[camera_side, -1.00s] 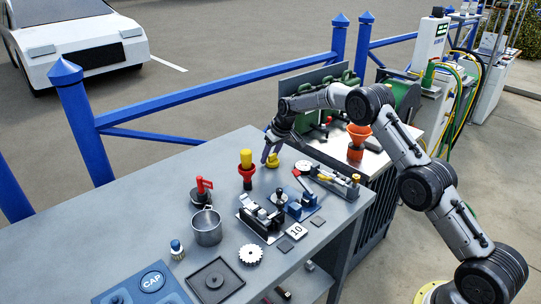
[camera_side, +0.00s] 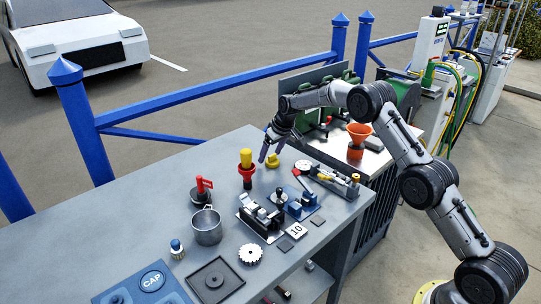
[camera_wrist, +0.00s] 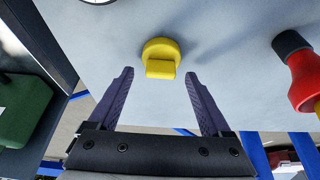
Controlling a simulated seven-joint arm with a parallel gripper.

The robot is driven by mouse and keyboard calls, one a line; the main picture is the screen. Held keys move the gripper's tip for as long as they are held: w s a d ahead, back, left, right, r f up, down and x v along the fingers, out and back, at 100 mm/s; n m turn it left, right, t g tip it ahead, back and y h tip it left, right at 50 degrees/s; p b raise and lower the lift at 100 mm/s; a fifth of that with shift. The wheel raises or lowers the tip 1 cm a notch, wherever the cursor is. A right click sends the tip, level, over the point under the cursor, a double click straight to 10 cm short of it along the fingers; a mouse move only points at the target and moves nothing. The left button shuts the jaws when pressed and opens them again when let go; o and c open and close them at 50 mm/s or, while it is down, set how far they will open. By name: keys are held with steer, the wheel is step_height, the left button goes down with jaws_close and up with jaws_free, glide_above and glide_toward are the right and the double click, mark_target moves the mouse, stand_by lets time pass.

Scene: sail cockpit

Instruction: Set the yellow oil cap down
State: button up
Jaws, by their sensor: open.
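The yellow oil cap (camera_side: 273,161) sits on the grey workbench (camera_side: 130,215), near its far edge. It is a round yellow disc with a raised grip bar, and it also shows in the wrist view (camera_wrist: 161,52). My gripper (camera_side: 269,156) is close above the cap, with its dark purple fingers open. In the wrist view my gripper (camera_wrist: 160,74) has a finger on each side of the cap's near end, with visible space between both fingers and the cap. Nothing is held.
A metal mug (camera_side: 207,227), black fixtures (camera_side: 260,217) and a blue CAP tray (camera_side: 150,284) are nearer. An orange funnel (camera_side: 357,140) stands to the right. The bench's left part is clear.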

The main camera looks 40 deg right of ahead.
steer(key=s+a+r, duration=0.2)
steer(key=s+r, duration=0.5)
steer(key=r, duration=0.3)
steer(key=s+a+r, duration=0.2)
steer(key=s+r, duration=0.4)
steer(key=r, duration=0.4)
steer(key=s+a+r, duration=0.2)
steer(key=s+r, duration=0.1)
steer(key=s, duration=0.4)
steer(key=s+a+r, duration=0.2)
steer(key=s+a, duration=0.1)
steer(key=s, duration=0.5)
steer(key=s+a+f, duration=0.1)
steer(key=s+f, duration=0.1)
steer(key=s, duration=0.9)
steer(key=s+a+f+t, duration=0.1)
steer(key=s+f, duration=0.2)
steer(key=s, duration=0.8)
steer(key=shift+a+f, duration=0.25)
steer(key=shift+s, duration=0.1)
